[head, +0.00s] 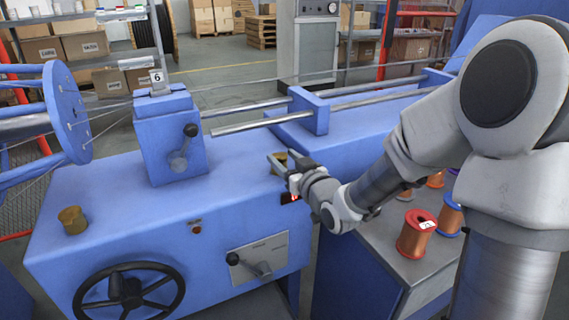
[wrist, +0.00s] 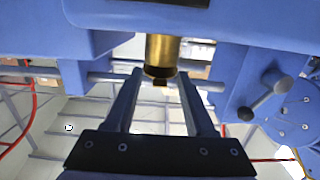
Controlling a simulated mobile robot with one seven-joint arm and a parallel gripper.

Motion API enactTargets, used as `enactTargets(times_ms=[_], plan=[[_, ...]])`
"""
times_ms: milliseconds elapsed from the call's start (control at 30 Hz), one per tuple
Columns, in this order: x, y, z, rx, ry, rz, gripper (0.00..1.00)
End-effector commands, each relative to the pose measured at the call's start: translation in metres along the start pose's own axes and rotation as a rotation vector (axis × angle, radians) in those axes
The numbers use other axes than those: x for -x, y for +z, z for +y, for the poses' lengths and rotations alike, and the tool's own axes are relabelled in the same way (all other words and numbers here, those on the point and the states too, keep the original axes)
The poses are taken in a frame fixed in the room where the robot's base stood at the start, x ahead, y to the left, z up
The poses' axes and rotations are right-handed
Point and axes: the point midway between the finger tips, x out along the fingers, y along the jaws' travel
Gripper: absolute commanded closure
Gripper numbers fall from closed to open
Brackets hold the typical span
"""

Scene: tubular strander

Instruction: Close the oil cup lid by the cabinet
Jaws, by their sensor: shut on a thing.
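A brass oil cup (head: 293,160) stands on the right end of the blue machine housing, partly hidden behind my gripper (head: 284,168). In the wrist view the same brass oil cup (wrist: 162,52) hangs from the blue surface in an upside-down picture. Its darker lid end (wrist: 160,73) lies between the fingertips of my gripper (wrist: 161,77). My gripper is shut on this lid, with the fingers spread on either side of it. I cannot tell how far the lid is open. A second brass oil cup (head: 72,220) stands at the left of the housing, away from my gripper.
A black handwheel (head: 128,292) and a lever plate (head: 258,258) are on the housing's front. A blue block with a lever (head: 170,138) rises left of my gripper. A metal bench (head: 408,272) with copper spools is at the right. A grey cabinet (head: 307,45) stands behind.

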Motion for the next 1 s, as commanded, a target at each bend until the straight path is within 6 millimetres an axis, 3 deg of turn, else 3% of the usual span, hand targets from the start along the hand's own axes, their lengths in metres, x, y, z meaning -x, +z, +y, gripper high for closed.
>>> enactTargets(times_ms=[367,400,567,1000], plan=[[-0.0004,-0.0011,-0.0002,0.0,0.0,0.005,1.0],[-0.0004,-0.0012,-0.0001,0.0,0.0,0.005,0.42],[-0.0003,-0.0008,-0.0001,0.0,0.0,0.004,0.15],[-0.0008,-0.0005,0.0,0.0,0.0,0.003,0.15]])
